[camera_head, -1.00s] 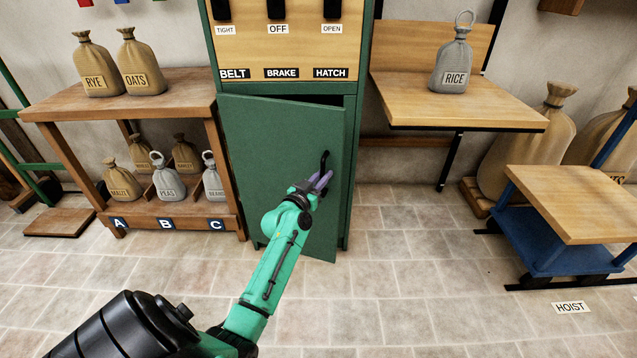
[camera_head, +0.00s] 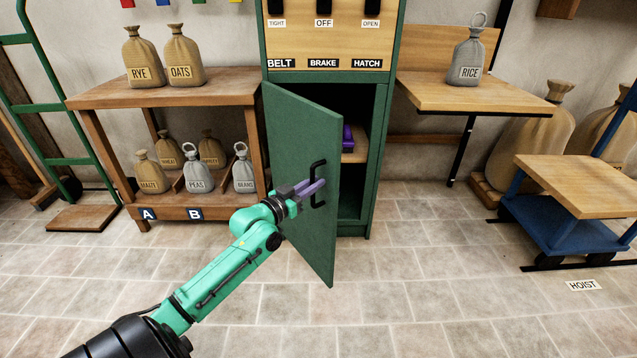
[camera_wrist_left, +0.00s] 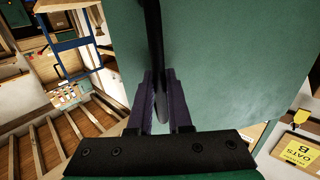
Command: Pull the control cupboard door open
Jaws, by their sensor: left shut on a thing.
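The control cupboard (camera_head: 382,150) is green and stands at the centre in the head view. Its door (camera_head: 300,150) is hinged on the left and stands partly open, swung out toward me. A black bar handle (camera_head: 318,170) is on the door near its free edge. My left gripper (camera_head: 315,188) has its purple fingers at the lower part of the handle, shut on it. In the left wrist view the fingers (camera_wrist_left: 162,105) are on both sides of the dark handle (camera_wrist_left: 156,50). My right gripper is in neither view.
Inside the cupboard a purple thing (camera_head: 348,138) is on a wooden shelf (camera_head: 356,157). A shelf unit with sacks (camera_head: 190,95) stands left of it. A wall table (camera_head: 470,95) holds a rice sack. A blue trolley (camera_head: 560,230) stands at right. The floor in front is clear.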

